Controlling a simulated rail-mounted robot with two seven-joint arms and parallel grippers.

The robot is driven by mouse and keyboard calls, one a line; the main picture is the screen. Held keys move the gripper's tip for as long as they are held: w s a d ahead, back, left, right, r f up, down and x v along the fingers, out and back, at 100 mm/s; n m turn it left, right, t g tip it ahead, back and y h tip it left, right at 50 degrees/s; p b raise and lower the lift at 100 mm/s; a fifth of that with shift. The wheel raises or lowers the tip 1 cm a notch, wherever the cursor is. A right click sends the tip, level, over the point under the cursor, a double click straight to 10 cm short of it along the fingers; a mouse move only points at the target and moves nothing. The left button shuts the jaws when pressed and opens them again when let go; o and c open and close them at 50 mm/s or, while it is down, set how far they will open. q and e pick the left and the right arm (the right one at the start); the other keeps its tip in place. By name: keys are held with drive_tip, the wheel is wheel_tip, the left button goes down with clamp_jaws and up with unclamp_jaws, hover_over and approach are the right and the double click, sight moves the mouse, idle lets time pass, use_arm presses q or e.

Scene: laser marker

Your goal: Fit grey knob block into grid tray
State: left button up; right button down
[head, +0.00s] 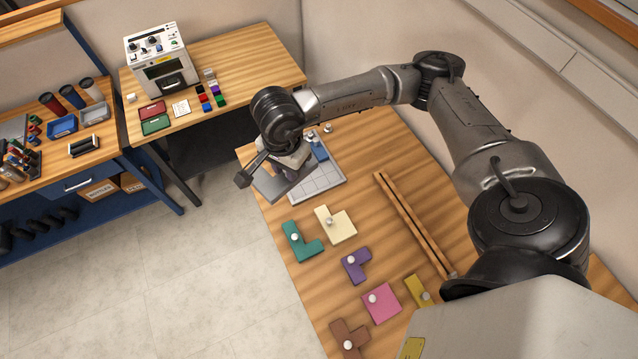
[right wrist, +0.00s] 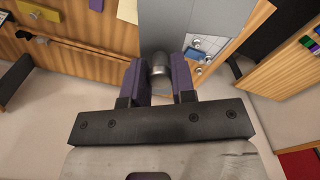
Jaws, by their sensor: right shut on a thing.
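My right gripper (head: 287,168) is over the left edge of the grid tray (head: 323,181). In the right wrist view its purple fingers (right wrist: 160,78) are shut on the metal knob (right wrist: 159,64) of the grey block (right wrist: 183,18). The grey block also shows in the head view (head: 268,186), at the tray's left side, partly hidden by the gripper. It appears held above the table, but its exact height is unclear. The tray has a blue piece (head: 319,151) at its far end; its near cells look empty. My left gripper is not in view.
Teal (head: 300,243), cream (head: 338,227), purple (head: 355,266), pink (head: 384,304), yellow (head: 416,291) and brown (head: 349,338) knob blocks lie on the near table. A long wooden rail (head: 412,224) lies right of the tray. A white machine (head: 160,65) stands on the far table.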

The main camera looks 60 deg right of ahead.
drive_tip(key=s+d+f+n+b, duration=0.2)
drive_tip(key=d+f+n+b, duration=1)
drive_tip(key=n, duration=0.4)
drive_tip(key=s+d+f+n+b, duration=0.2)
drive_tip(key=d+f+n+b, duration=0.8)
drive_tip(key=d+f+n, duration=0.5)
drive_tip(key=shift+n, duration=0.7)
drive_tip(key=w+a+f, duration=0.1)
drive_tip(key=w, duration=0.2)
drive_tip(key=w+a+f, duration=0.1)
drive_tip(key=w+f, duration=0.1)
drive_tip(key=w, duration=0.2)
drive_tip(key=w+a+f, duration=0.1)
drive_tip(key=w, duration=0.2)
drive_tip(key=shift+w+a+f, duration=0.15)
drive_tip(key=shift+a+f, duration=0.05)
drive_tip(key=shift+a, duration=0.2)
drive_tip(key=shift+f+b, duration=0.45)
drive_tip(key=shift+f, duration=1.6)
drive_tip(key=shift+f, duration=0.15)
drive_tip(key=c, duration=0.9)
unclamp_jaws()
drive_tip(key=shift+c, duration=0.2)
